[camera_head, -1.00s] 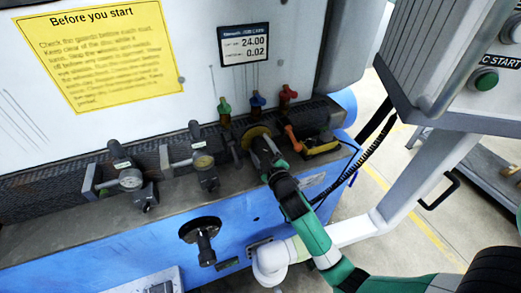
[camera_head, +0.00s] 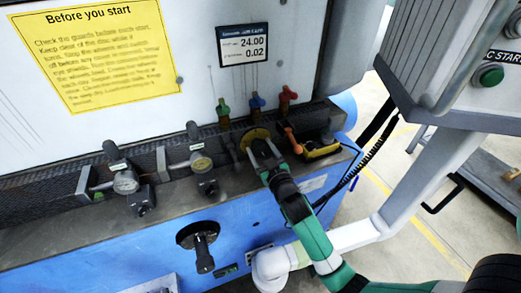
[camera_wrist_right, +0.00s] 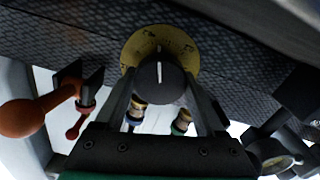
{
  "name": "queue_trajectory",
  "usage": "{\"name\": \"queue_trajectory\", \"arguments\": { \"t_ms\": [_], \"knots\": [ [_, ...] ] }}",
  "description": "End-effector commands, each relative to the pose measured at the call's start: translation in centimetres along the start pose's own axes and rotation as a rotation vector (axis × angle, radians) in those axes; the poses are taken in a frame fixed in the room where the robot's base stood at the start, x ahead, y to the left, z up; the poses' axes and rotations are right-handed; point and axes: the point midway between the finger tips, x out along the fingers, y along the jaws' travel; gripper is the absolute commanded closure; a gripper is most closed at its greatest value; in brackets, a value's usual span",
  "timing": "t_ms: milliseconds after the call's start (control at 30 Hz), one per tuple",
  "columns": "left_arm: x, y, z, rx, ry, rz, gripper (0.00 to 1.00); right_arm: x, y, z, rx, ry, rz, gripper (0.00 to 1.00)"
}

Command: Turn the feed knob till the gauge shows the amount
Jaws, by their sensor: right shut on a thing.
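The feed knob (camera_wrist_right: 159,76) is a round black knob with a white pointer line, in front of a yellow dial plate (camera_wrist_right: 133,50) with dark marks. The plate also shows in the head view (camera_head: 254,134). My right gripper (camera_head: 262,152) reaches the knob from the front. In the right wrist view its two fingers (camera_wrist_right: 160,92) close on the knob's two sides. The pointer line stands about upright in that view. A small display (camera_head: 243,44) on the white panel reads 24.00 above and 0.02 below. My left gripper is out of view.
Green, blue and red valve handles (camera_head: 256,102) stand above the knob. An orange lever (camera_head: 292,140) is close to its right. Two dial indicators (camera_head: 126,182) sit on the ledge to the left. A yellow notice (camera_head: 95,60) and a grey control box (camera_head: 440,50) flank the panel.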

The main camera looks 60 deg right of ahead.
Motion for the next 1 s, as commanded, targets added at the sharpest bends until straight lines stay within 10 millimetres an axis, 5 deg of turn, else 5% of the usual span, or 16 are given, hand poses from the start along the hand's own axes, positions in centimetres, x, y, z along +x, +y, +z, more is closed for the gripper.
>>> {"name": "queue_trajectory", "arguments": {
  "t_ms": [233, 267, 400, 733, 1000],
  "knots": [
    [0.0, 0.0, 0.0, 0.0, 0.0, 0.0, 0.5, 0.0, 0.0, -0.1, 0.0, 0.001, 0.0, 0.84],
    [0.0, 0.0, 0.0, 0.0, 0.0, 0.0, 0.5, 0.0, 0.0, -0.1, -0.001, 0.001, 0.0, 0.26],
    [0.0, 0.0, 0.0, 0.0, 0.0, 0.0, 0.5, 0.0, 0.0, -0.1, -0.001, 0.001, 0.0, 0.01],
    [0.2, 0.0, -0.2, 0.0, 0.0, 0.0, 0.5, -0.6, 0.0, -0.1, -0.002, 0.0, 0.0, 0.0],
    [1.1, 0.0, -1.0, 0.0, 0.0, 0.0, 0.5, -6.2, 0.0, -0.2, -0.003, -0.001, -0.003, 0.0]
  ]
}}
